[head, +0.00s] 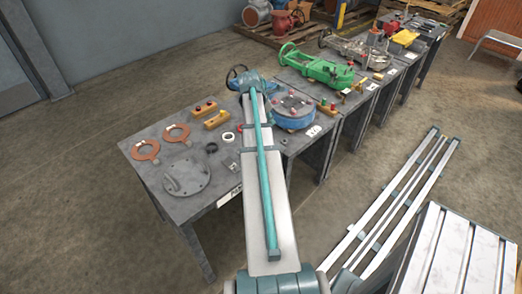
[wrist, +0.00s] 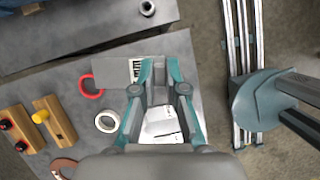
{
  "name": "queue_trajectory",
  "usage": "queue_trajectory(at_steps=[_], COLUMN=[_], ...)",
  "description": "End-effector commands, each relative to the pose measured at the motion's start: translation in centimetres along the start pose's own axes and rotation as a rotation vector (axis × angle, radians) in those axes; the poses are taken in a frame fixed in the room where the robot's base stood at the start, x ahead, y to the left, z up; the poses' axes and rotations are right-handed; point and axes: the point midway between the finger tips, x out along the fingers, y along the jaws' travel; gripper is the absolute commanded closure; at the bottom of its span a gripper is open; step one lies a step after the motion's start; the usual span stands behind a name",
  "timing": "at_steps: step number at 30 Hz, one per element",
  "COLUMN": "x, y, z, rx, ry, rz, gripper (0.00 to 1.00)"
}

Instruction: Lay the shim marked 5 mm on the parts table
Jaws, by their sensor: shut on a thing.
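My gripper (wrist: 162,82) is in the wrist view, its teal fingers closed on a flat grey plate, the shim (wrist: 112,70). The shim sticks out to the left of the fingers and covers part of a red ring below. It has a dark striped marking by the left finger; its size is unreadable. The parts table (wrist: 62,97) lies beneath; I cannot tell the height between. In the head view the table (head: 222,168) has a partly hidden sign (head: 229,196) on its near edge. My arm hides the gripper there.
On the table are a round grey flange (head: 186,176), orange rings (head: 146,150), yellow blocks with knobs (head: 217,119), a white ring (wrist: 107,121) and the red ring (wrist: 90,88). A blue round part (head: 293,113) stands on the adjoining table. White rails (head: 390,205) lie right.

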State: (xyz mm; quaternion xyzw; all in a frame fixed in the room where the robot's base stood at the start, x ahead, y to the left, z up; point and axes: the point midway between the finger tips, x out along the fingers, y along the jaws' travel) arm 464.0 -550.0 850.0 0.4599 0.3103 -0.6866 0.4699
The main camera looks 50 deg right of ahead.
Motion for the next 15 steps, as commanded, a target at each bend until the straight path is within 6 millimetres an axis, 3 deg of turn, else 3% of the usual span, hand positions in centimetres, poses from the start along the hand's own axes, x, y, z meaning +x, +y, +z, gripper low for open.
queue_trajectory(at_steps=[1,6,11,15], x=[0.9,2.1,2.6,2.7], y=[-0.9,-3.1,-4.3,-4.6], z=[2.3,7.7,10.1,9.8], rx=[-0.027,-0.129,-0.184,-0.203], ry=[-0.001,0.001,0.003,0.003], rz=[0.014,0.056,0.076,0.083], gripper=[1.00,1.00,1.00,1.00])
